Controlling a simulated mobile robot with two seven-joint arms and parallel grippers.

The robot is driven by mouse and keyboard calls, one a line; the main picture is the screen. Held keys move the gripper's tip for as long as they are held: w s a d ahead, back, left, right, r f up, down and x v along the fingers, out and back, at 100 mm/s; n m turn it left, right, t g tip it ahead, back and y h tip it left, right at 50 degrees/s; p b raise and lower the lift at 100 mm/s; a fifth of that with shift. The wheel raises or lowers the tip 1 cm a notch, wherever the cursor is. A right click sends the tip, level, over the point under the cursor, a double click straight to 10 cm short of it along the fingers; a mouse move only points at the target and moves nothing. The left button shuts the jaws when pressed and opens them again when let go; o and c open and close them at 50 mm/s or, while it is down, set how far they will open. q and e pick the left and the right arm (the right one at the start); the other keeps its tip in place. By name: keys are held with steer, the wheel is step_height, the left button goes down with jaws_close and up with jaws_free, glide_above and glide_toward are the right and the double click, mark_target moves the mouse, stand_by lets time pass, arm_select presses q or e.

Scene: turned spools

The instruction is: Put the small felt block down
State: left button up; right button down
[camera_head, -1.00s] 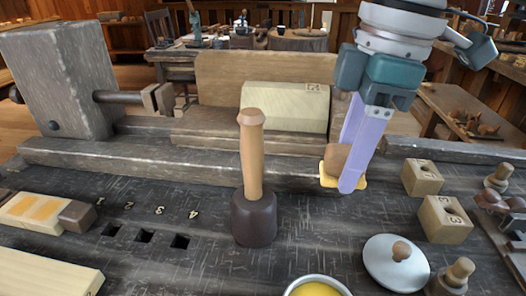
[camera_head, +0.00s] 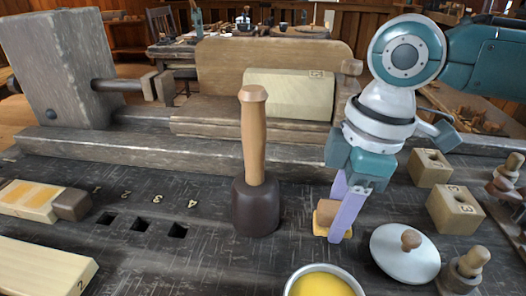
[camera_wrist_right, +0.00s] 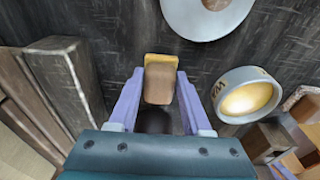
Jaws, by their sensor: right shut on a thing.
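The small felt block (camera_head: 326,212) has a brown wooden body and a yellow felt pad. My right gripper (camera_head: 336,222) is shut on it, with the lilac fingers on either side. The block is low over the dark bench top, just right of the mallet; I cannot tell whether the pad touches the bench. In the right wrist view the block (camera_wrist_right: 159,84) sits between the fingertips of my right gripper (camera_wrist_right: 159,76), yellow pad at the far end. My left gripper is not in view.
The mallet (camera_head: 254,205) stands head down left of the block. A round lid (camera_head: 400,262) lies to the right, a bowl of yellow contents (camera_head: 320,284) in front. Numbered wooden blocks (camera_head: 455,210) stand farther right. Dark bench between mallet and numbered holes (camera_head: 140,224) is clear.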

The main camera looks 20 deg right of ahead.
steer(key=shift+f, duration=0.15)
steer(key=shift+c, duration=1.7)
jaws_free()
steer(key=r+p, duration=0.1)
steer(key=r, duration=0.2)
steer(key=r+p, duration=0.1)
steer(key=r, duration=0.3)
steer(key=d+r+p, duration=0.1)
steer(key=r, duration=0.3)
steer(key=shift+s, duration=0.35)
steer(key=shift+s+r, duration=0.1)
steer(key=shift+r, duration=0.55)
